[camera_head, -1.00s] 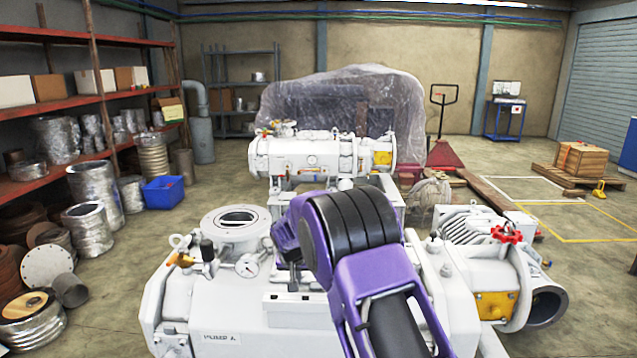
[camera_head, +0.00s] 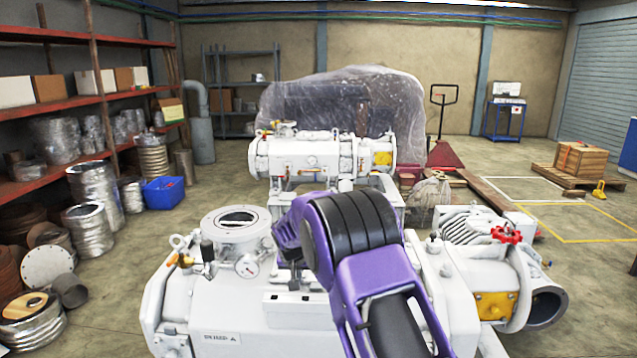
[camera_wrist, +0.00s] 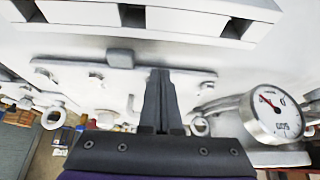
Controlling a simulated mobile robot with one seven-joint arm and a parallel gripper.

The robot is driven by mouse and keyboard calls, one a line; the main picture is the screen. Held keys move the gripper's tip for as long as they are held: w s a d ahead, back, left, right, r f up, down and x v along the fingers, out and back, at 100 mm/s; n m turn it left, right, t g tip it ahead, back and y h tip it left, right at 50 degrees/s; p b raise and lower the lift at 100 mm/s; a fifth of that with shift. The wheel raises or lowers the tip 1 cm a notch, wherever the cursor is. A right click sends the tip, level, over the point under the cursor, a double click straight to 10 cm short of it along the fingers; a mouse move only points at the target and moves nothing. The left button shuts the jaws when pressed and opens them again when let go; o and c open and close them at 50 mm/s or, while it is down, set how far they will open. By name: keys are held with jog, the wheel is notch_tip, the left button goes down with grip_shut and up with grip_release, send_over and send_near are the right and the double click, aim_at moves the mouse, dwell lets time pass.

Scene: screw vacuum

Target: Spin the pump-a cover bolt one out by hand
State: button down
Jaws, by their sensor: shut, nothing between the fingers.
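Pump A (camera_head: 240,310) is the large white machine in front of me in the head view. In the wrist view, a flat white cover plate (camera_wrist: 70,90) with small bolt heads spreads across the middle. One bolt head (camera_wrist: 96,78) shows left of my fingers and another (camera_wrist: 207,88) to their right. My gripper (camera_wrist: 162,74) is shut and empty, its dark fingertips together over the plate. I cannot tell whether they touch it or which bolt is bolt one. In the head view my purple arm hides part of the pump.
A round pressure gauge (camera_wrist: 275,115) stands close right of my fingers in the wrist view. A pale slotted block (camera_wrist: 150,20) runs along the top. In the head view, a red handwheel (camera_head: 507,235) sits on the right and a second white pump (camera_head: 320,157) stands behind.

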jog(key=shift+d+f+b, duration=0.1)
jog(key=shift+d+b, duration=0.5)
jog(key=shift+b, duration=0.35)
jog(key=shift+d+b, duration=0.35)
jog(key=shift+d, duration=0.05)
jog(key=shift+s, duration=0.15)
jog(key=shift+s+b, duration=0.25)
jog(key=shift+b, duration=0.05)
notch_tip(320, 180, up, 6)
jog(key=p, duration=0.3)
dwell(0.4)
